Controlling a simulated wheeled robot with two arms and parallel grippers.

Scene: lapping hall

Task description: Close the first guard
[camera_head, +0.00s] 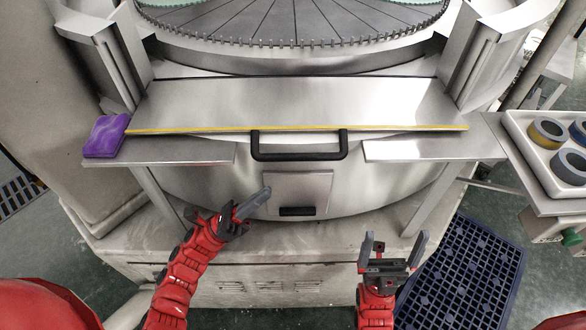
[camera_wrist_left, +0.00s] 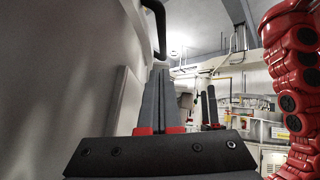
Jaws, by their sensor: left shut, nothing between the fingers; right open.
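The guard (camera_head: 290,103) is a wide, shiny metal panel in front of the round toothed lapping table (camera_head: 290,45), with a yellow strip along its near edge. A black bar handle (camera_head: 300,156) is fixed at the middle of that edge. My left gripper (camera_head: 264,194) is shut and empty, below and slightly left of the handle, apart from it. In the left wrist view the left fingers (camera_wrist_left: 153,100) are together, and the handle (camera_wrist_left: 160,30) shows above them. My right gripper (camera_head: 394,243) is open and empty, lower and to the right.
A purple cloth or pad (camera_head: 105,136) lies on the left ledge (camera_head: 180,152). A white tray (camera_head: 535,150) with several rings stands at the right. A small hatch (camera_head: 297,190) with a black grip sits below the handle. A dark grated mat (camera_head: 465,275) lies on the floor.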

